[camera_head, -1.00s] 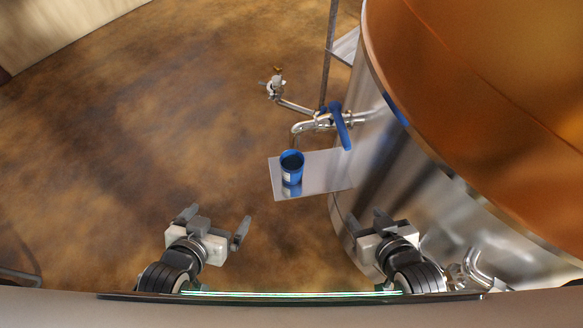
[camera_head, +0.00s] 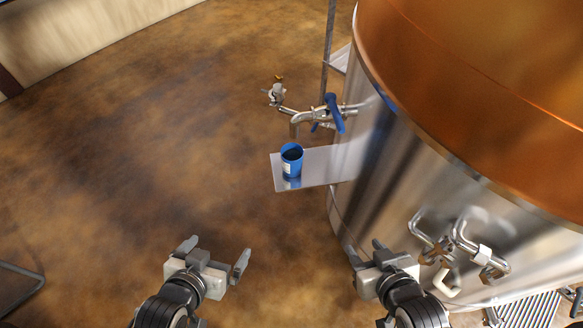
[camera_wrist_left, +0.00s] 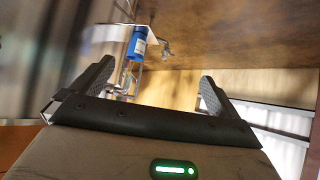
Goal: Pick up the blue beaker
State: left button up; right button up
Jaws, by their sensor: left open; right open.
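The blue beaker (camera_head: 292,160) stands upright on a small metal shelf (camera_head: 318,170) at the side of the tank. It has a white label. It also shows in the left wrist view, a blue cylinder (camera_wrist_left: 137,43) beyond the gripper. My left gripper (camera_head: 214,254) is open and empty, below and left of the beaker in the head view, well apart from it. In the left wrist view its two fingers (camera_wrist_left: 152,92) are spread wide. My right gripper (camera_head: 366,252) is open and empty, below and right of the beaker, close to the tank wall.
A large copper and steel tank (camera_head: 400,160) fills the right side. A pipe with a blue-handled valve (camera_head: 334,112) juts out just behind the beaker. More pipe fittings (camera_head: 462,245) stick out at lower right.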

aim_at(292, 153)
jog(key=u, duration=1.55)
jog(key=i, duration=2.4)
jog(key=z, duration=3.7)
jog(key=i, duration=0.5)
